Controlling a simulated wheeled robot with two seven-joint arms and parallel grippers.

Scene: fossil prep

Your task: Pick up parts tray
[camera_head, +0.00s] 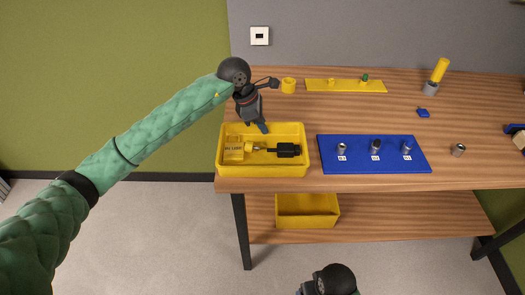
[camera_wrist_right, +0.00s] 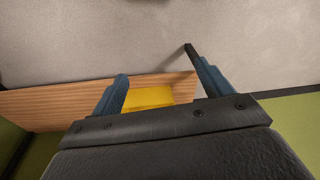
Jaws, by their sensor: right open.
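A yellow tray (camera_head: 226,172) stands at the front left of the wooden table, with a small yellow labelled box (camera_head: 233,149) and a black-and-yellow tool (camera_head: 284,150) in it. My left gripper (camera_head: 263,128) points down at the tray's back side; its fingertips overlap the tray there, and I cannot tell whether they touch it or how far apart they are. A second, seemingly empty yellow bin (camera_head: 307,219) sits on the lower shelf. My right gripper (camera_wrist_right: 156,64) is open and empty in the right wrist view, with a yellow surface (camera_wrist_right: 150,97) beyond its fingers, partly hidden.
A blue board (camera_head: 374,165) with several small metal parts lies right of the tray. Behind are a yellow ring (camera_head: 288,86), a yellow strip (camera_head: 345,86) and a yellow-handled tool (camera_head: 438,72). A metal cylinder (camera_head: 458,150) stands further right.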

